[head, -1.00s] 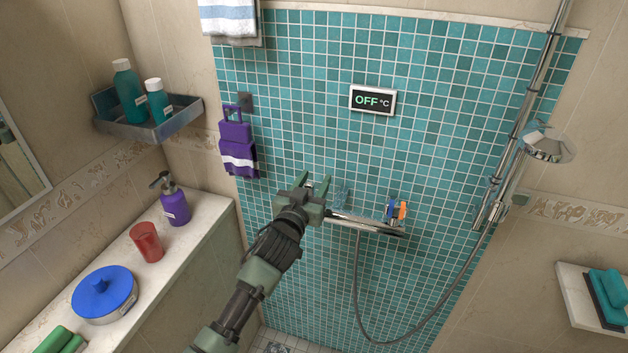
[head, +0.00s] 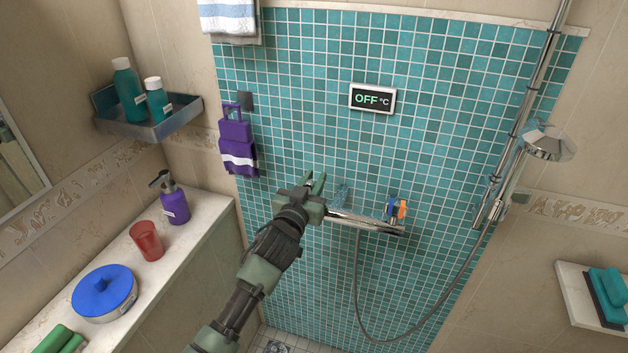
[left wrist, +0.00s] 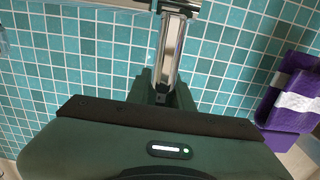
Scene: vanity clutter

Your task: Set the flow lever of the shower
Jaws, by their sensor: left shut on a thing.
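The shower's chrome mixer bar (head: 368,223) is on the teal tiled wall, with a blue and orange piece (head: 397,210) near its right end. My left gripper (head: 315,181) is at the bar's left end. In the left wrist view, its fingers are shut on a chrome lever (left wrist: 172,50), which I take for the flow lever. The lever runs up to a chrome bar at the top of that view. The gripper hides the lever in the head view. The display (head: 372,99) above reads OFF °C. My right gripper is not in view.
A hose (head: 358,285) hangs below the bar. The hand shower (head: 548,146) and rail are at the right. Purple cloths (head: 237,150) hang left of the gripper. A ledge (head: 205,212) at the left holds a purple dispenser (head: 173,202) and red cup (head: 147,241).

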